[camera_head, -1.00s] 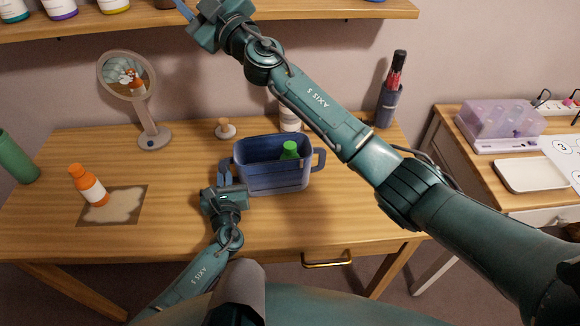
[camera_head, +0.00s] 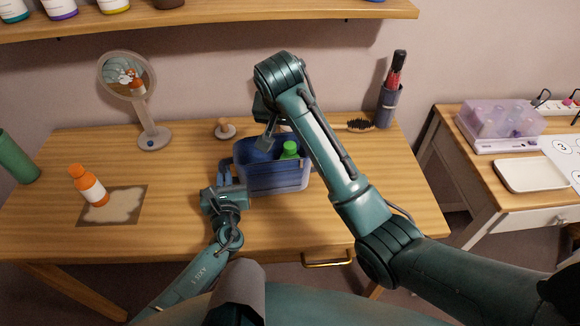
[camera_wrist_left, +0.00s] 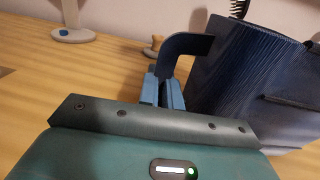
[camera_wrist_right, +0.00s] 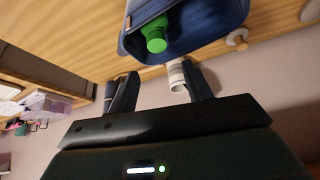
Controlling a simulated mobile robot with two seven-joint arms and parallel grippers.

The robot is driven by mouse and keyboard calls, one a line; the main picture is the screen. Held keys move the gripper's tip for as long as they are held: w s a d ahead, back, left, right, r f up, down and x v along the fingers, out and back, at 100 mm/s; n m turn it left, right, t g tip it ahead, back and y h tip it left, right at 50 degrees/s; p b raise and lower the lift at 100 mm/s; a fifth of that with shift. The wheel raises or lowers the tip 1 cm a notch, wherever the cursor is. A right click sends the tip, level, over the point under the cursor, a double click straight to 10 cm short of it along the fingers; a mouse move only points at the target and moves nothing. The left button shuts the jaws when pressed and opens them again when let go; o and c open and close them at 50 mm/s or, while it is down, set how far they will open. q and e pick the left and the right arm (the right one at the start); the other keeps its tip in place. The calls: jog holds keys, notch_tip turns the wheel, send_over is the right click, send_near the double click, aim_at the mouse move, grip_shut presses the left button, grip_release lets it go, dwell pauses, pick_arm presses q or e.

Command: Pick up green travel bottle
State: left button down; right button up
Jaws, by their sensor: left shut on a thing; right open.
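A green-capped bottle (camera_head: 289,148) stands inside the blue bin (camera_head: 275,178); only its top shows above the rim in the head view. Its green cap (camera_wrist_right: 155,36) also shows in the right wrist view, inside the bin. My left gripper (camera_head: 225,172) is shut on the bin's left handle (camera_wrist_left: 184,44), with the bin on the table. My right gripper (camera_head: 266,138) is open and empty, near the bin's back left rim and apart from the bottle. In the right wrist view its fingers (camera_wrist_right: 160,72) are spread below the bin's rim.
A white bottle (camera_wrist_right: 177,76) stands behind the bin. A hairbrush (camera_head: 358,125), wooden-knobbed item (camera_head: 225,130) and mirror (camera_head: 153,138) are at the back. An orange bottle (camera_head: 92,188) and green cylinder (camera_head: 16,160) are at left. The table's front right is clear.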

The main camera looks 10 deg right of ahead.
aim_at(290, 148)
jog(key=shift+g, duration=0.5)
jog(key=f, duration=0.6)
jog(key=shift+w+d+f, duration=0.2)
jog(key=shift+w+d, duration=0.05)
jog(key=shift+w, duration=0.15)
jog(key=shift+w+x, duration=0.2)
jog(key=shift+x, duration=2.75)
jog(key=shift+r, duration=0.1)
jog(key=shift+c, duration=0.3)
jog(key=c, duration=0.6)
